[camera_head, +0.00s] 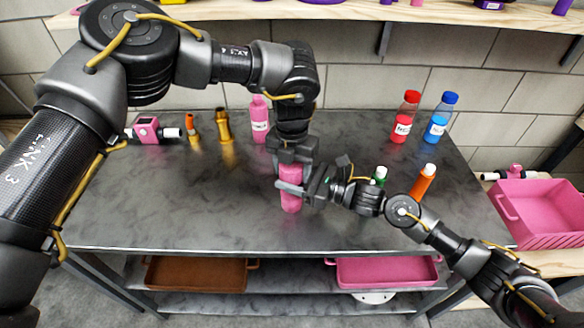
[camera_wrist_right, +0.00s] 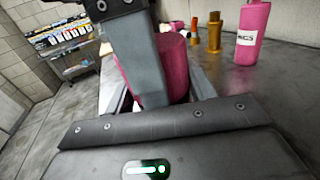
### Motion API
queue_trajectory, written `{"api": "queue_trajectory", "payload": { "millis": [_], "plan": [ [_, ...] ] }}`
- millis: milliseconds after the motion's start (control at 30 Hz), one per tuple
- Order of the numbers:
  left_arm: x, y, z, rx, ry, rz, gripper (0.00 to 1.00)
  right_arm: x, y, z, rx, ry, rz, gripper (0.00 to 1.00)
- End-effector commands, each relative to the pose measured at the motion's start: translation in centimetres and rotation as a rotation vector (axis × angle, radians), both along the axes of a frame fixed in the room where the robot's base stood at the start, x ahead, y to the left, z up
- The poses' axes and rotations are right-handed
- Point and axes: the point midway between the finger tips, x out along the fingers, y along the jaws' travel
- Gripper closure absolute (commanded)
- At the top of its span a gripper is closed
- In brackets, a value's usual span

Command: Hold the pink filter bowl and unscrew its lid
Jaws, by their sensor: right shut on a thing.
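The pink filter bowl (camera_head: 291,201) stands upright near the middle of the dark table; it also shows in the right wrist view (camera_wrist_right: 174,62). My right gripper (camera_head: 295,188) reaches in from the right and is shut around the bowl's body. My left gripper (camera_head: 292,158) points down from above at the top of the bowl. A grey finger (camera_wrist_right: 148,70) covers part of the bowl in the right wrist view. The lid is hidden by the left gripper, so I cannot tell how its fingers sit on it.
A pink bottle (camera_head: 260,120), a gold fitting (camera_head: 226,130) and a pink housing (camera_head: 147,130) stand at the back left. Red (camera_head: 404,118) and blue (camera_head: 440,118) bottles stand at the back right. An orange object (camera_head: 423,180) is near my right arm. The table's front left is clear.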

Motion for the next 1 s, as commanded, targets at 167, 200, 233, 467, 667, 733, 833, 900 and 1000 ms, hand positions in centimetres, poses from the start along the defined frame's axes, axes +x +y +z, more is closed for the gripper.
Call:
{"api": "queue_trajectory", "payload": {
  "millis": [167, 200, 233, 467, 667, 733, 833, 900, 1000],
  "plan": [
    [0.04, 0.06, 0.00, 0.001, 0.000, 0.020, 0.71, 0.01, -0.03, -0.03, -0.001, 0.000, 0.000, 1.00],
    [0.06, 0.03, -0.01, 0.000, -0.001, 0.061, 0.71, 0.01, -0.03, -0.03, -0.001, 0.000, -0.001, 1.00],
    [0.06, 0.02, -0.02, -0.001, -0.001, 0.104, 0.71, 0.01, -0.03, -0.03, -0.001, 0.000, -0.001, 1.00],
    [0.06, 0.08, 0.06, 0.001, -0.001, 0.302, 0.71, 0.03, -0.03, -0.03, -0.001, 0.000, -0.002, 1.00],
    [0.05, 0.07, 0.08, 0.001, -0.001, 0.299, 0.72, 0.05, -0.04, -0.04, -0.001, 0.000, -0.002, 1.00],
    [0.05, 0.05, 0.08, 0.001, -0.001, 0.298, 0.35, 0.05, -0.04, -0.04, -0.001, 0.000, -0.002, 1.00],
    [0.04, 0.05, 0.07, 0.001, -0.001, 0.297, 0.23, 0.03, -0.05, -0.04, -0.001, 0.000, -0.002, 1.00],
    [0.03, 0.05, 0.06, 0.001, -0.001, 0.296, 0.23, 0.04, -0.04, -0.04, -0.001, 0.000, -0.001, 1.00],
    [0.03, 0.04, 0.05, 0.001, 0.000, 0.295, 0.23, 0.03, -0.04, -0.04, -0.001, 0.000, -0.001, 1.00]
  ]
}}
